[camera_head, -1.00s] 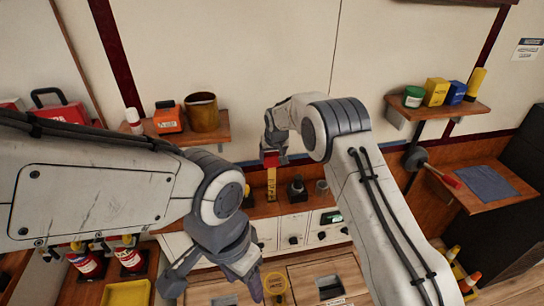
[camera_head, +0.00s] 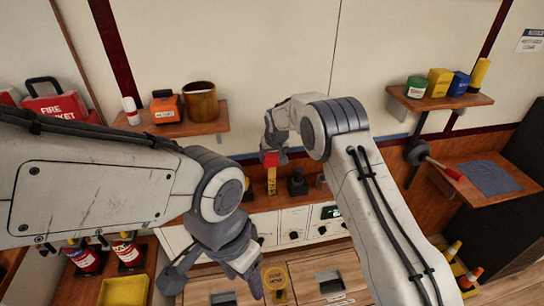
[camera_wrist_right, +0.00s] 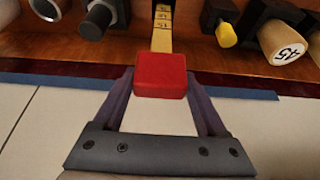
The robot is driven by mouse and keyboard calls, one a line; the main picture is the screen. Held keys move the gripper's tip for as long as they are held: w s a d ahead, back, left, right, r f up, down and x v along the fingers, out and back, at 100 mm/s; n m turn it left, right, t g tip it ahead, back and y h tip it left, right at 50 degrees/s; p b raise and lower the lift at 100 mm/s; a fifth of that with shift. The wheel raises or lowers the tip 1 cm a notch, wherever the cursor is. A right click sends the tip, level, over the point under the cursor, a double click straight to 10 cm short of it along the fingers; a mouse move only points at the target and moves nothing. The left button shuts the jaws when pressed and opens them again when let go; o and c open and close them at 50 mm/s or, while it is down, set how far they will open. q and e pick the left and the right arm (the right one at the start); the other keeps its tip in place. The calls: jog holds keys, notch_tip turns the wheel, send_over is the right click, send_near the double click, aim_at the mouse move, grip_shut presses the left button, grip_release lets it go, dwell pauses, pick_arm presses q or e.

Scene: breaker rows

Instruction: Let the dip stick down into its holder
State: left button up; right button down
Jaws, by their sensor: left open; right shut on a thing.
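The dip stick has a red block handle (camera_wrist_right: 161,75) and a yellow strip with dark number marks (camera_wrist_right: 162,35). In the head view the strip (camera_head: 272,181) hangs upright below the red handle, over the back ledge. My right gripper (camera_head: 270,147) is shut on the red handle from above; its two fingers flank the handle in the right wrist view. The strip's lower end and any holder around it cannot be made out clearly. My left gripper (camera_head: 213,280) is open and empty, low in front of the cabinet.
Beside the strip stand a dark knob-topped piece (camera_head: 297,182) and, in the wrist view, a yellow-tipped piece (camera_wrist_right: 226,34) and a cork marked 45 (camera_wrist_right: 283,44). A white control panel (camera_head: 292,226) lies below. Wall shelves (camera_head: 215,121) flank the arms.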

aim_at(272, 184)
jog(key=shift+f+b, duration=4.9)
jog(key=shift+f, duration=2.05)
grip_release()
jog(key=shift+r, duration=0.15)
jog(key=a+b+v, duration=0.1)
jog(key=b+v, duration=0.1)
jog(key=v, duration=0.8)
jog(key=shift+d, duration=0.5)
jog(key=shift+s, duration=0.15)
